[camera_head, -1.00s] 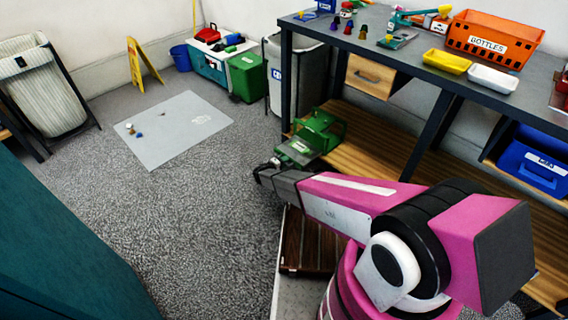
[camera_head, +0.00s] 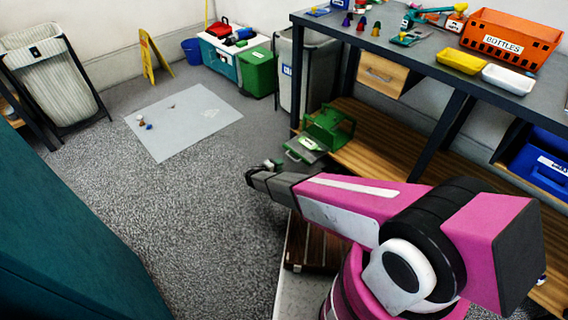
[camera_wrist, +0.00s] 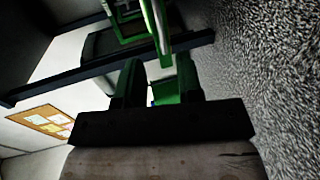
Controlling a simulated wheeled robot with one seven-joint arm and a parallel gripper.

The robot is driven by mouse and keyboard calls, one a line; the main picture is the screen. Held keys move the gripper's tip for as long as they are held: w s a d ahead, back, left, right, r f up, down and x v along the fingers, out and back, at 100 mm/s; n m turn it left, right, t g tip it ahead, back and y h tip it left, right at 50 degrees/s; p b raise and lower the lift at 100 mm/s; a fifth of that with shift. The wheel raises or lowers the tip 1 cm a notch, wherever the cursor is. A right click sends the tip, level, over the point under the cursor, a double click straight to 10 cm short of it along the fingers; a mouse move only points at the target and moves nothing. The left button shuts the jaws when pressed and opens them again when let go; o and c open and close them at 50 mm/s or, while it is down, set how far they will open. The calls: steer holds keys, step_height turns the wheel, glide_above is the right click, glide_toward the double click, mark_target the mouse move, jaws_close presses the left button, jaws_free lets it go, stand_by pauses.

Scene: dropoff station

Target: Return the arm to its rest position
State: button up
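My pink arm (camera_head: 350,200) stretches out low from the lower right in the head view. My gripper (camera_head: 254,176) is at its dark far end, above the grey carpet and left of the lower shelf. In the wrist view my gripper (camera_wrist: 160,78) has its two fingers apart with a gap between them. No held object shows there; a green patch seen through the gap looks like background.
A green caddy (camera_head: 328,125) stands at the wooden lower shelf's (camera_head: 385,137) near end, close to my gripper. The workbench (camera_head: 425,70) is above. A teal panel (camera_head: 60,240) stands at the left. Open carpet (camera_head: 190,200) lies between.

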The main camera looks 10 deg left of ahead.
steer(key=shift+s+a, duration=0.2)
steer(key=shift+s, duration=0.1)
steer(key=s+d+r+m+g+y, duration=0.1)
steer(key=s+d+r+m+g, duration=0.3)
steer(key=d+r, duration=0.7)
steer(key=d+r+m+g, duration=0.3)
steer(key=d+r+g, duration=0.35)
steer(key=d, duration=0.75)
steer(key=s+d+r+m+y, duration=0.1)
steer(key=s+d+r+y, duration=0.3)
steer(key=r, duration=0.4)
steer(key=s+d+r+m+g+y, duration=0.1)
steer(key=s+d+r+m+y, duration=0.1)
steer(key=s+d+r+y, duration=0.2)
steer(key=s+d+r, duration=0.3)
steer(key=d+r, duration=0.1)
steer(key=shift+s+r+y, duration=0.15)
steer(key=shift+r+y, duration=0.15)
steer(key=shift+r, duration=0.1)
